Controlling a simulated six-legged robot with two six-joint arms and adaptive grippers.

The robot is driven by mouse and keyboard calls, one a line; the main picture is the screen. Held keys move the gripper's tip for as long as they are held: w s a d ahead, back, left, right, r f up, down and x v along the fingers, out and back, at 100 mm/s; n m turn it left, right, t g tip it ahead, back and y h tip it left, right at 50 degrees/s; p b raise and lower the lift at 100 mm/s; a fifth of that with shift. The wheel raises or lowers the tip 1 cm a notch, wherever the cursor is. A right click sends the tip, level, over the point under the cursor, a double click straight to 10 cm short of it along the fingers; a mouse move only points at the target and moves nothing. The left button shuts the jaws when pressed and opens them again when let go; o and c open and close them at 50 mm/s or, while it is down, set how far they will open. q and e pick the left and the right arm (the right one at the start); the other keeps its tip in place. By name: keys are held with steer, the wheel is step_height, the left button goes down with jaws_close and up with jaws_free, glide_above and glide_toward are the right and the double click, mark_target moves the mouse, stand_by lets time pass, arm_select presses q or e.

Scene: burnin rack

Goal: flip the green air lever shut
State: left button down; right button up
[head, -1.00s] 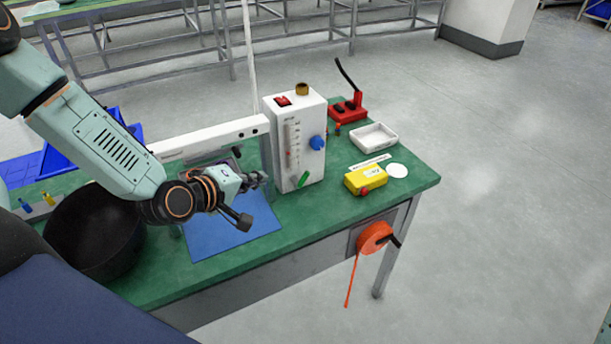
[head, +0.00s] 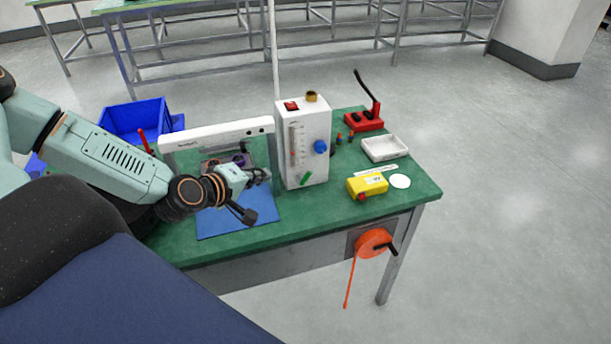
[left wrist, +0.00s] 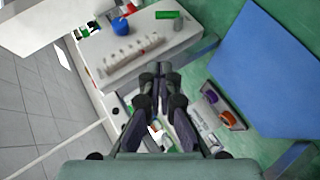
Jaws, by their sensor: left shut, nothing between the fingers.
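The green air lever (head: 306,179) sits low on the front of the white box (head: 314,132), slanting from lower left to upper right. In the left wrist view the lever (left wrist: 168,15) shows at the top, beyond my fingertips. A blue knob (head: 321,147) is above it on the same face. My left gripper (head: 261,176) is just left of the box, apart from the lever. Its fingers (left wrist: 160,68) are together and empty in the left wrist view. My right gripper is in neither view.
A blue mat (head: 232,221) lies under my left gripper, with a white frame (head: 215,131) behind it. Right of the box are a yellow device (head: 372,182), a white tray (head: 386,148) and a red switch base (head: 364,122). An orange reel (head: 372,243) hangs off the table's front.

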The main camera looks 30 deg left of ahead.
arm_select(q)
steer(key=shift+s+d+f+b+x, duration=0.1)
steer(key=shift+d+f+b+x, duration=0.2)
steer(key=shift+b+x, duration=1.55)
steer(key=shift+s+d+f+b+x, duration=0.15)
steer(key=shift+d+b+x, duration=0.25)
steer(key=shift+b+x, duration=1.45)
steer(key=shift+s+d+f+b+x, duration=0.2)
steer(key=shift+b+x, duration=0.7)
steer(key=shift+x, duration=1.9)
steer(key=shift+w+d, duration=0.1)
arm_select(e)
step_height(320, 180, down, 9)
